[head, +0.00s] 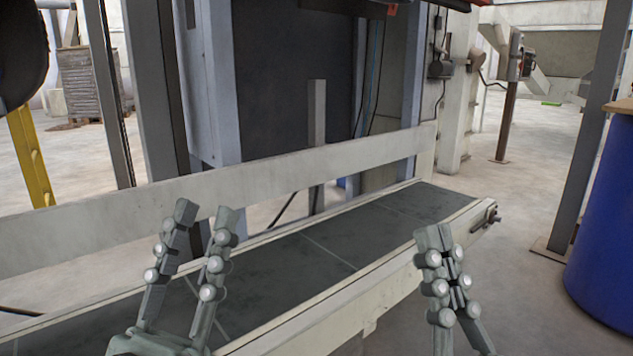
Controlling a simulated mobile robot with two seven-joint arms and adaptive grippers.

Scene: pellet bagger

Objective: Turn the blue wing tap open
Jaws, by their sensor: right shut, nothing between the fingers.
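I cannot make out a blue wing tap in the head view. My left gripper (207,215) is in front of the conveyor at the lower left, pointing up, with its two fingers apart and nothing between them. My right gripper (434,238) is at the lower right, over the near side rail of the conveyor in the picture, with its fingertips together and nothing held. Both grippers appear clear of other things, though their exact distance from the conveyor cannot be told.
A dark conveyor belt (320,240) runs diagonally, with a pale guard rail (300,162) behind it. A grey frame post (155,95) stands behind. A blue drum (605,225) and a dark post (590,130) stand at the right. The floor (520,205) between conveyor and drum is clear.

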